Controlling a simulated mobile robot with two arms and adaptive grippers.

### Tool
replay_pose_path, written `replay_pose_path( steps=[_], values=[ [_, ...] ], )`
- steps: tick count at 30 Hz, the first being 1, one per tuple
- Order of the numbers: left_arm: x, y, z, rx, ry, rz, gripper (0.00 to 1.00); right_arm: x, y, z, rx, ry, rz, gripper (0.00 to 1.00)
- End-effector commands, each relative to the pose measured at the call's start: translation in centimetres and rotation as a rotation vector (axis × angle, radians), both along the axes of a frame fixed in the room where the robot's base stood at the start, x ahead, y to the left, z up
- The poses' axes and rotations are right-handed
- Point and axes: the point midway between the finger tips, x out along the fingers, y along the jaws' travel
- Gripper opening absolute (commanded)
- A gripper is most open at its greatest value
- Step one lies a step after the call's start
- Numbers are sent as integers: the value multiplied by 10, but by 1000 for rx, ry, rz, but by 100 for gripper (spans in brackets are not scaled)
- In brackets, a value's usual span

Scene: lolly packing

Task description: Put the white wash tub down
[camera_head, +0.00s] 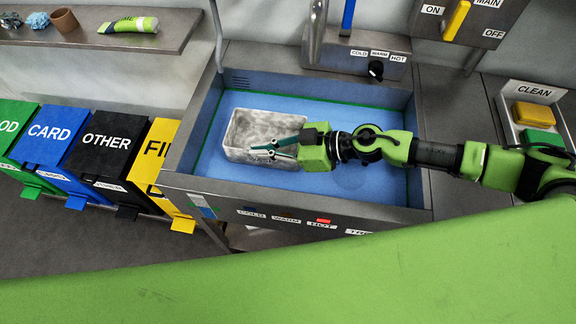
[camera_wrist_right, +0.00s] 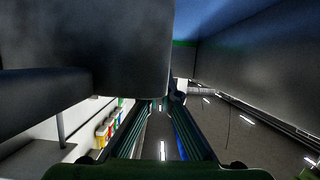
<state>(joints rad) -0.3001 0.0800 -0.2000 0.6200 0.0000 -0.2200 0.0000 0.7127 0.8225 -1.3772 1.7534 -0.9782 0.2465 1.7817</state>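The white wash tub (camera_head: 243,122) is in the sink in the head view, left of its middle. It is a rectangular tub with grey marks inside and looks level. My right gripper (camera_head: 266,149) reaches in from the right, over the tub's right front part. Its two fingers show a gap between them. The right wrist view also shows the gripper (camera_wrist_right: 162,106) with its fingers apart and no object clearly between them. Whether the fingers touch the tub is unclear. The tub's underside and part of its right side are hidden. My left gripper is out of view.
The sink (camera_head: 390,193) has a blue floor and grey walls, with free room right of the tub. A tap (camera_head: 314,35) stands behind it. Labelled bins (camera_head: 100,142) stand to the left. A tray with sponges (camera_head: 539,113) is at the right. A shelf (camera_head: 180,30) is at upper left.

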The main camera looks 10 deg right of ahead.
Motion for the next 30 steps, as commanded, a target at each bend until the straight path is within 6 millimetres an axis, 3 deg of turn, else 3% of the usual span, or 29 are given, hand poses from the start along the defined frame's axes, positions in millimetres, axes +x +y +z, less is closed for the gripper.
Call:
replay_pose_path(
  steps=[1,4,11,18,30],
  values=[
    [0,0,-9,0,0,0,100,-1,0,-17,2,6,-1,0],
    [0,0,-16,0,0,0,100,-1,1,-34,3,5,-1,0],
    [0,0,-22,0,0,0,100,0,1,-53,2,1,-1,0],
    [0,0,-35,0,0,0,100,-1,0,-85,2,3,-2,0],
    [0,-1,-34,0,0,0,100,-1,0,-89,2,2,0,0]
  ],
)
